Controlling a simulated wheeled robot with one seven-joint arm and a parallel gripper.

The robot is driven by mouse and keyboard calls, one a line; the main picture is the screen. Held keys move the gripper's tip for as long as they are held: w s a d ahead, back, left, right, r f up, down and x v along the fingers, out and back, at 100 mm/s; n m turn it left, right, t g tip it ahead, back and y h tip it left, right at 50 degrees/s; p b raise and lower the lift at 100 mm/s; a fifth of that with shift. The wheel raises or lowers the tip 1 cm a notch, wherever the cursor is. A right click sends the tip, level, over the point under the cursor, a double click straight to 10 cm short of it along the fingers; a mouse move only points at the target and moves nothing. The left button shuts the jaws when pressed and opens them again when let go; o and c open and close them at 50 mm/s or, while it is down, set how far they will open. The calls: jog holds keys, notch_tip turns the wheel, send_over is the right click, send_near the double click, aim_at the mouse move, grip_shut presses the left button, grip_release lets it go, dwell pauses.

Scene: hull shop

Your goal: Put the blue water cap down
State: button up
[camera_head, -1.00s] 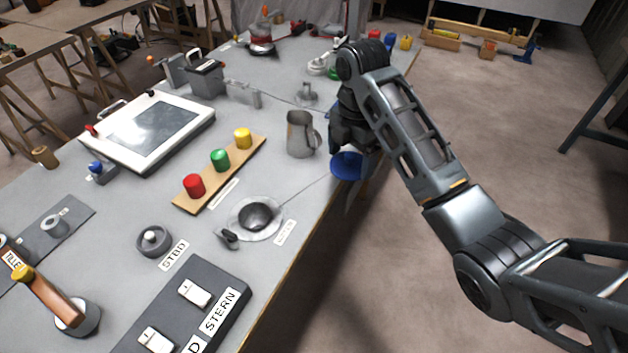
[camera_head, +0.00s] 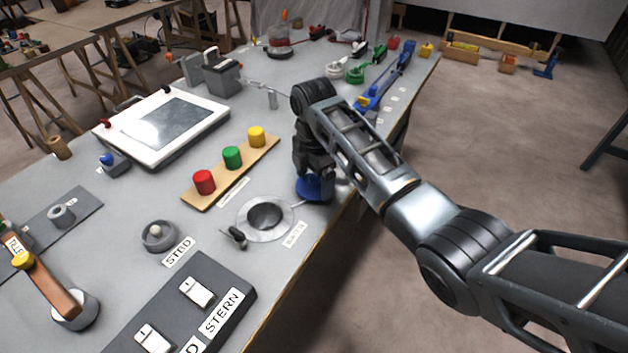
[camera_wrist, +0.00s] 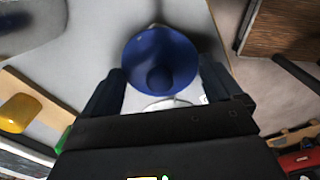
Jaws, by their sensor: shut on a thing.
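The blue water cap (camera_head: 313,188) is held by my gripper (camera_head: 314,170), just behind and right of the round filler plate with its dark opening (camera_head: 265,214). In the wrist view the round blue cap (camera_wrist: 160,60), with a knob in its middle, sits between the two fingers of my gripper (camera_wrist: 158,88). The cap is over the grey bench top near its right edge. I cannot tell whether its underside touches the bench.
The bench (camera_head: 140,215) has a wooden strip with red, green and yellow caps (camera_head: 232,158) to the left. A small black-handled part (camera_head: 233,236) lies by the filler plate. The bench's right edge is close to my arm.

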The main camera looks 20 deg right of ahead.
aim_at(314, 177)
jog(key=shift+f, duration=0.75)
jog(key=shift+f, duration=0.15)
jog(key=o, duration=0.7)
notch_tip(314, 177, up, 12)
